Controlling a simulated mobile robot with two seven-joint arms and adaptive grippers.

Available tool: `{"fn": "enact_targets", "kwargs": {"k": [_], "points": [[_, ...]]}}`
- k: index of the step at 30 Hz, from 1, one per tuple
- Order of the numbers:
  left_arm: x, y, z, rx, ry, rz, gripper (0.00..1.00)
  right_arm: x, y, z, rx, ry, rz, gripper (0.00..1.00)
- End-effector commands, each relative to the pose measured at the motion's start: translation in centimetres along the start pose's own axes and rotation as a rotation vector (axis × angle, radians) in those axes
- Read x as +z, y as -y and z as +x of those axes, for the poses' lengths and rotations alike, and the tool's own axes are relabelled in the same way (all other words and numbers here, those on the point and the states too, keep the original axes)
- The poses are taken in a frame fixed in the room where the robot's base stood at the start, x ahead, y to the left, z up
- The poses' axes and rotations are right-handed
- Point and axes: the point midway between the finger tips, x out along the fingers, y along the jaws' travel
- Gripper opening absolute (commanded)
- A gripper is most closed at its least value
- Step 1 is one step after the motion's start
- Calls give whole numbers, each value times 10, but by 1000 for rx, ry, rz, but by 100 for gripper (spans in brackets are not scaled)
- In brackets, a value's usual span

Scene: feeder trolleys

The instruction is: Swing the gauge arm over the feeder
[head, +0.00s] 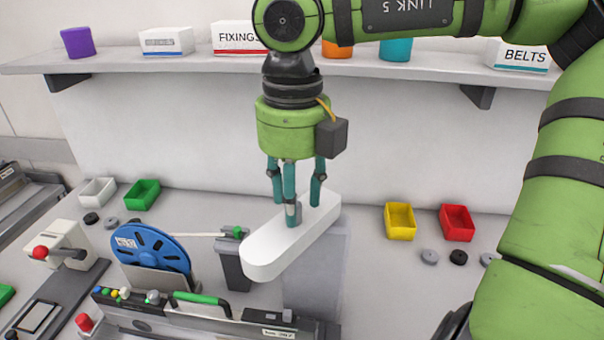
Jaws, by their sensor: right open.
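The gauge arm seems to be the long white rounded bar (265,257). It lies level on top of a grey block (325,270), its near end reaching out to the lower left. My right gripper (295,208) points down over the bar's far half, with its teal fingers spread and open. The front fingertip overlaps the bar's top; I cannot tell if it touches. The feeder (240,325) is at the bottom, with a blue reel (145,250) behind it and a pale tape running right to a dark bin with a green piece (238,232). My left gripper is out of view.
A shelf (180,64) with labelled boxes and cups runs along the back wall. Yellow (400,236) and red (457,237) bins stand right, green (142,210) and white bins left. A device with a red-knobbed lever (41,252) stands far left.

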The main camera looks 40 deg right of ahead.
Motion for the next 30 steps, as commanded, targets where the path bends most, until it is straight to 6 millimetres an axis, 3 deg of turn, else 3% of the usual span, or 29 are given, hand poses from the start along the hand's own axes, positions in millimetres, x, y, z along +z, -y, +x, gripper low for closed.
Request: {"fn": "enact_targets", "kwargs": {"k": [19, 30], "points": [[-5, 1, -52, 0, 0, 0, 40, 0, 0, -69, -1, 1, 0, 43], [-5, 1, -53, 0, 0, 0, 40, 0, 0, -72, 0, 1, 0, 43]]}}
